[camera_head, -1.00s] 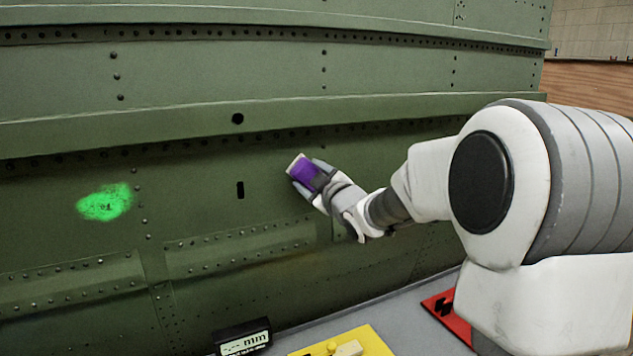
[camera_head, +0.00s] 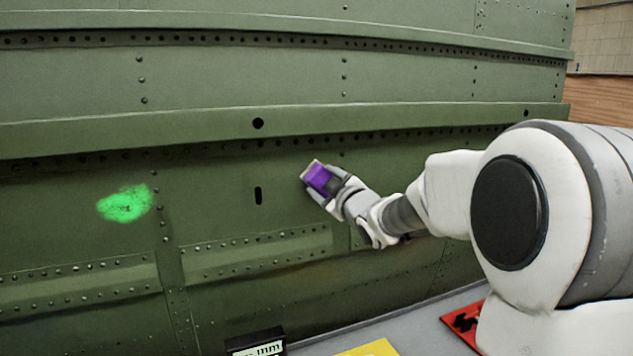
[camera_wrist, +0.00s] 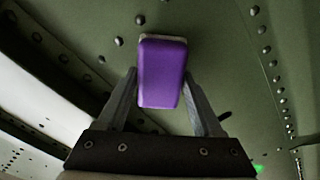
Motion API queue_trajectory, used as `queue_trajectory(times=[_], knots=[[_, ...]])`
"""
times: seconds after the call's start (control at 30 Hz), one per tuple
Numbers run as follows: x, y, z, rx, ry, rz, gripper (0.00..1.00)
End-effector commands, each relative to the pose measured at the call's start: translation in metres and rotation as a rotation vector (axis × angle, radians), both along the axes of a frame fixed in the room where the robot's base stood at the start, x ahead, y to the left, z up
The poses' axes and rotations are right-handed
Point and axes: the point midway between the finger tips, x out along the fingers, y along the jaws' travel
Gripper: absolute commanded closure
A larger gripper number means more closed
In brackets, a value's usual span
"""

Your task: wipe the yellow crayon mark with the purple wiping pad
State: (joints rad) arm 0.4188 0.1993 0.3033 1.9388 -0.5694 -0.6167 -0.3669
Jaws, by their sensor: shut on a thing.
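The purple wiping pad (camera_head: 318,178) has a pale edge on its far side and is held in front of the green fuselage skin. My gripper (camera_head: 327,185) is shut on it. In the wrist view the pad (camera_wrist: 162,75) stands between the two fingers of my gripper (camera_wrist: 160,95). I cannot tell whether the pad touches the skin. No yellow mark shows. A bright green patch (camera_head: 125,204) is on the skin at the left, well to the left of the pad. A small green glow (camera_wrist: 259,168) shows at the lower right of the wrist view.
The green riveted fuselage (camera_head: 210,80) fills the background, with a protruding ledge above the pad. A round hole (camera_head: 258,123) and a slot (camera_head: 258,196) lie left of the pad. A black display (camera_head: 255,343), a yellow plate (camera_head: 370,348) and a red plate (camera_head: 463,325) are below.

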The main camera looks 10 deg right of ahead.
Motion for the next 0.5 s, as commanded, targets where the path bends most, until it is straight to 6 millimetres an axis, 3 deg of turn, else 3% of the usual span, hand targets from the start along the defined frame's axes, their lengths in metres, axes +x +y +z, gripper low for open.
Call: queue_trajectory(times=[0.5], knots=[[0.006, -0.027, 0.002, 0.000, -0.002, -0.005, 0.77]])
